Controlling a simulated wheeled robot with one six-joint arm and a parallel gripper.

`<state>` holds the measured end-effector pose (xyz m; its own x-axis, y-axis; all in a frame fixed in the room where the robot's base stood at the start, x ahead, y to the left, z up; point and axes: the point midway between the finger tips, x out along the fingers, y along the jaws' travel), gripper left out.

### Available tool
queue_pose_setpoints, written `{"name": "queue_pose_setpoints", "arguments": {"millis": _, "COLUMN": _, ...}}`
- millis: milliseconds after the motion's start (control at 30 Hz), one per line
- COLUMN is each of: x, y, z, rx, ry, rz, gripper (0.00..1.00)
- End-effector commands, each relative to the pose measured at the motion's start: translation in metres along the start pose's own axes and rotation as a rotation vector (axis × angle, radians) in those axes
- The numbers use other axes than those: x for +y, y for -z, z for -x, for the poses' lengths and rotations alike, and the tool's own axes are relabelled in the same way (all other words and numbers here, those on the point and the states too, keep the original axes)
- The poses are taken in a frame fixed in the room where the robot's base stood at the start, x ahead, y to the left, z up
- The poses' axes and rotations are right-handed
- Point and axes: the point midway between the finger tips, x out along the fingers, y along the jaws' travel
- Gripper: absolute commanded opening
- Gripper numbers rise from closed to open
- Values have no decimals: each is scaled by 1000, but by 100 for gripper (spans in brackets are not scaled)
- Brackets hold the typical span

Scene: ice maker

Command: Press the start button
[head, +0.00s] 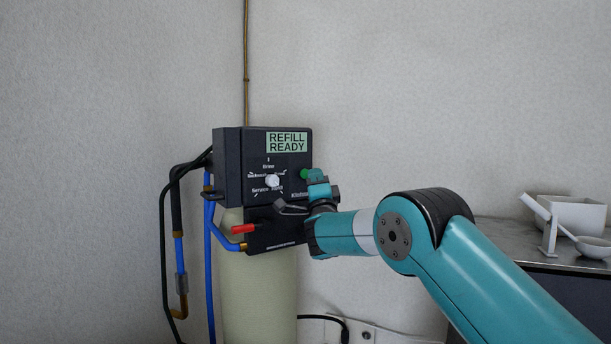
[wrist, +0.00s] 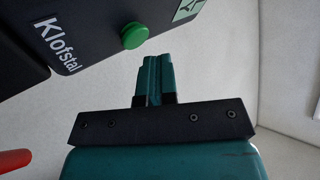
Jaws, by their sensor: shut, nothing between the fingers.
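The green button (head: 304,174) is on the right side of the front of the black control box (head: 228,160). It also shows in the wrist view as a round green knob (wrist: 134,35), near the lettering "Klofstal". My gripper (wrist: 153,60) is shut and empty, its fingertips a little below and to the right of the button in the wrist view, with a visible gap between them. In the head view my gripper (head: 316,178) is close in front of the box's right edge, beside the button.
A white selector knob (head: 272,180) and a display reading "REFILL READY" (head: 287,142) are on the box. A red lever (head: 243,229) and blue hoses (head: 209,260) lie lower left. A pale tank (head: 260,290) stands below. A counter (head: 520,259) with a white container (head: 575,215) is at right.

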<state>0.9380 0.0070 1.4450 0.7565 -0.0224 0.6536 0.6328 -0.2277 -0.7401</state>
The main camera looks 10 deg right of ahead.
Motion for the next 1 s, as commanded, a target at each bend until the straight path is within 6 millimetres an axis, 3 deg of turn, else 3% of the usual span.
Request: {"name": "queue_pose_setpoints", "arguments": {"millis": 1000, "x": 4, "y": -4, "z": -6, "rx": 0, "ry": 0, "rz": 1, "gripper": 0}}
